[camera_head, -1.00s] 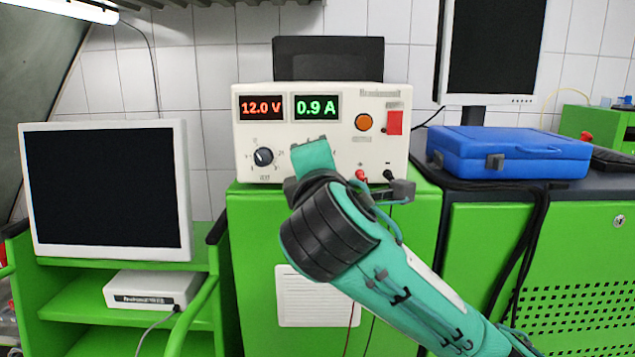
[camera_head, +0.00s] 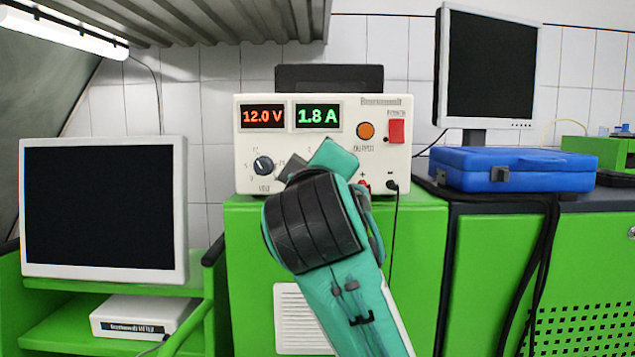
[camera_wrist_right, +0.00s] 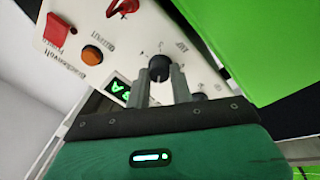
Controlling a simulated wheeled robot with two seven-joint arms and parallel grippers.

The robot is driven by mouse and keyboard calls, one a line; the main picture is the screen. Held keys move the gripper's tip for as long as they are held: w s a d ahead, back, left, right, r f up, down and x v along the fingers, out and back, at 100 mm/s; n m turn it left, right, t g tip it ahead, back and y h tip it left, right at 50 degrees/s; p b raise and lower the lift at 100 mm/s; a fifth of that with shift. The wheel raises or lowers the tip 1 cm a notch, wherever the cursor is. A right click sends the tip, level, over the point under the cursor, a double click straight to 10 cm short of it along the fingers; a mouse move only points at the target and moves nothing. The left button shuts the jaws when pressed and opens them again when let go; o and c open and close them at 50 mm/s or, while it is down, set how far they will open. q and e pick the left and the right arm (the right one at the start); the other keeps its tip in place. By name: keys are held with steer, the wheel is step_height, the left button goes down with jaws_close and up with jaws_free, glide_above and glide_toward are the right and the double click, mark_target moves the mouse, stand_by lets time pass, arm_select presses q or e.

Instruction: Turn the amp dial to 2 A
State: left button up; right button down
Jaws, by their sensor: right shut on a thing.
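The power supply (camera_head: 225,175) is a white box whose red display (camera_head: 262,117) reads 12.0 V and whose green display (camera_head: 317,116) reads 1.8 A. The amp dial is hidden behind my right gripper in the head view. In the right wrist view the black amp dial (camera_wrist_right: 159,66) sits between the two grey fingers of my right gripper (camera_wrist_right: 160,85), which is shut on it. The volt dial (camera_head: 263,165) is at the left of the panel; it also shows in the right wrist view (camera_wrist_right: 199,97). My left gripper is not in view.
The orange button (camera_head: 366,131), red switch (camera_head: 397,131) and plugged leads are at the right of the panel. A blue case (camera_head: 515,170) lies on the right-hand bench. A monitor (camera_head: 103,208) stands at the left.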

steer(key=shift+f+m+b, duration=0.1)
steer(key=shift+m+b, duration=0.2)
steer(key=shift+m, duration=0.6)
steer(key=c, duration=1.2)
jaws_free()
steer(key=shift+c, duration=0.2)
steer(key=shift+s, duration=0.1)
steer(key=s+b, duration=0.4)
steer(key=s, duration=0.9)
steer(key=shift+s+a+f+b, duration=0.2)
steer(key=shift+s+f+b, duration=0.1)
steer(key=shift+f, duration=0.15)
